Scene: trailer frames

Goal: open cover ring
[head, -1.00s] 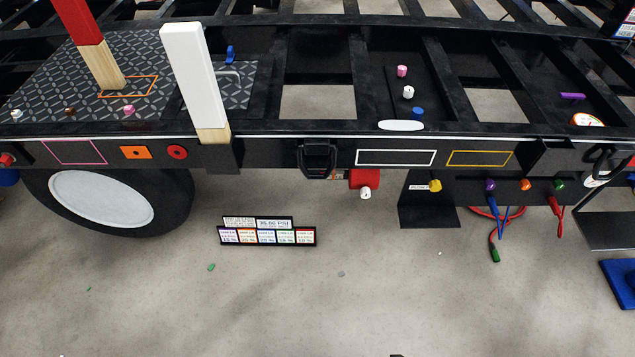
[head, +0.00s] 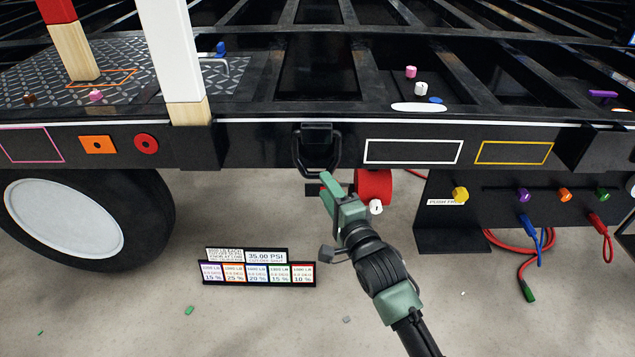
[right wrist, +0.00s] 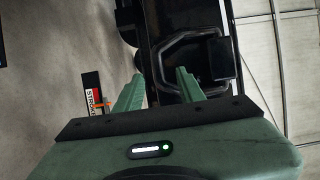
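A black angular ring (head: 297,155) hangs around a black cover block (head: 317,133) on the front face of the trailer frame, at the middle of the head view. In the right wrist view the ring (right wrist: 163,55) shows sideways, just beyond the fingertips, with the cover block (right wrist: 212,60) inside it. My left gripper is not in view.
A red cylinder (head: 374,185) with a white knob (head: 376,208) sits under the frame close to my right gripper. A panel with coloured knobs (head: 525,195) and hoses is to the right. A wheel (head: 65,215) is at the left.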

